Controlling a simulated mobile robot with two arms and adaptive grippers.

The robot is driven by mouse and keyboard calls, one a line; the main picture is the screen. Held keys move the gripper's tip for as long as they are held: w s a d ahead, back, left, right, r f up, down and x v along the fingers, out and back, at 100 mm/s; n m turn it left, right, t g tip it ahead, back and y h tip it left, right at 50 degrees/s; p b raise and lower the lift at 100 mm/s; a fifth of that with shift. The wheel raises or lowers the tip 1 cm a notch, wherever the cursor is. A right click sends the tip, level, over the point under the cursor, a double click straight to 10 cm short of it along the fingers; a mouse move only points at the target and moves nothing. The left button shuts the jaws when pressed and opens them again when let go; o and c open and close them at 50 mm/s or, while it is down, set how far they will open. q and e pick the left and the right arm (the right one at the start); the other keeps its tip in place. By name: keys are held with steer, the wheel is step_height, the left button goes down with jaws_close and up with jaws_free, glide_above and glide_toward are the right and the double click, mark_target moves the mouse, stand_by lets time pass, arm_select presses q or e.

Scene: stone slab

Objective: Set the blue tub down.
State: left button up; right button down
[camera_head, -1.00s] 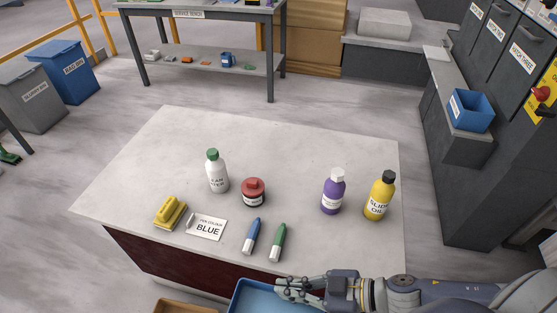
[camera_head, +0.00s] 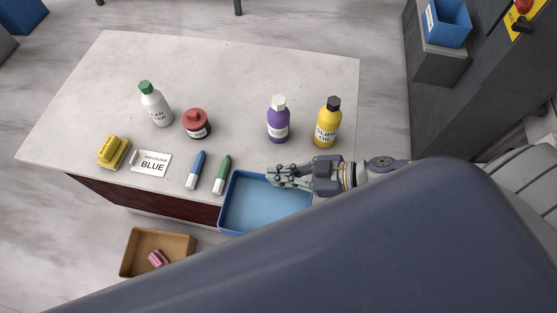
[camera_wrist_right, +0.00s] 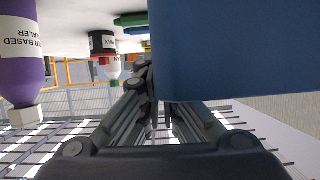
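The blue tub (camera_head: 262,211) is an open, shallow rectangular tub at the front right edge of the stone slab (camera_head: 240,75) in the head view. It overlaps the slab's front edge; I cannot tell its height or whether it touches the slab. My right gripper (camera_head: 276,176) is at the tub's far right rim, its fingers closed on the wall. In the right wrist view the tub's wall (camera_wrist_right: 235,50) fills the upper right and hides part of the fingers (camera_wrist_right: 152,80). The tub looks empty. My left gripper is out of view.
A green marker (camera_head: 222,174) and a blue marker (camera_head: 196,170) lie left of the tub. A purple bottle (camera_head: 278,122) and a yellow bottle (camera_head: 327,125) stand behind it. A brown tray (camera_head: 128,255) with a pink item is lower left. The slab's back half is clear.

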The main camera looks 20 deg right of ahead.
steer(key=shift+w+d+f+p, duration=0.2)
steer(key=shift+w+d+f, duration=0.5)
steer(key=shift+w, duration=1.35)
steer(key=shift+w+d+f+p, duration=0.25)
steer(key=shift+w+d+f, duration=0.35)
steer(key=shift+w, duration=1.45)
steer(key=shift+w+d+f+p, duration=0.2)
steer(key=shift+w+d+f, duration=0.5)
steer(key=shift+w, duration=1.35)
steer(key=shift+a+f, duration=0.2)
steer(key=shift+a, duration=0.05)
steer(key=shift+f, duration=0.1)
steer(key=c, duration=2.2)
jaws_free()
steer(key=shift+s+d+f, duration=0.1)
steer(key=shift+s+f, duration=0.05)
steer(key=shift+f, duration=0.05)
steer(key=o, duration=0.4)
steer(key=shift+r, duration=0.1)
steer(key=b+v, duration=0.1)
steer(key=v, duration=1.1)
